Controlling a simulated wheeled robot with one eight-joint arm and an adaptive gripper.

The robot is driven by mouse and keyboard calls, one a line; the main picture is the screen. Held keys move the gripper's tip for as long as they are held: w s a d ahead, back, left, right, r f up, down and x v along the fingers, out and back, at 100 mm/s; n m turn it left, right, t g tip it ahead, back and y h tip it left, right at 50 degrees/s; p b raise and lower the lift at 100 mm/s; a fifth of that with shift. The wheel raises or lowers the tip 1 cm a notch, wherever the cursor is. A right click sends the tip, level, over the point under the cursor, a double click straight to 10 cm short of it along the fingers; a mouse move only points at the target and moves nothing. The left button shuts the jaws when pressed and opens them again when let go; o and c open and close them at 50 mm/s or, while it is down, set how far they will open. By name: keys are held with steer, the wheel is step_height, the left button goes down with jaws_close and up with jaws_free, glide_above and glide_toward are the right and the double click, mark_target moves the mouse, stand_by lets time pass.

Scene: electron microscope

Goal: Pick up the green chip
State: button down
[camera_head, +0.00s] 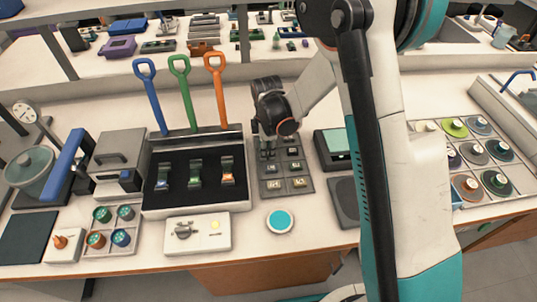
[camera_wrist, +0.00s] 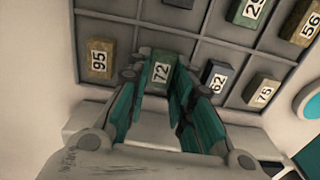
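A dark compartment tray (camera_head: 268,186) with small numbered chips stands on the bench in the head view. In the wrist view, a greenish chip numbered 72 (camera_wrist: 160,73) sits between the fingertips of my gripper (camera_wrist: 162,66). One teal-padded finger is on each side of it, very close. I cannot tell whether the pads touch it. Another green chip (camera_wrist: 247,12) lies in a compartment at the upper right of the wrist view. In the head view my gripper (camera_head: 268,148) is low over the tray's back left and partly hides it.
Chips numbered 95 (camera_wrist: 100,58), 62 (camera_wrist: 216,77) and 75 (camera_wrist: 261,92) are close by, with low tray walls between compartments. A black-lined tool tray (camera_head: 195,200) stands left. A round teal-topped dish (camera_head: 280,220) is in front.

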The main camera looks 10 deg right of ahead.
stand_by(0.3)
step_height(320, 180, up, 20)
steer(key=p, duration=0.6)
steer(key=shift+p, duration=0.3)
steer(key=shift+f, duration=0.1)
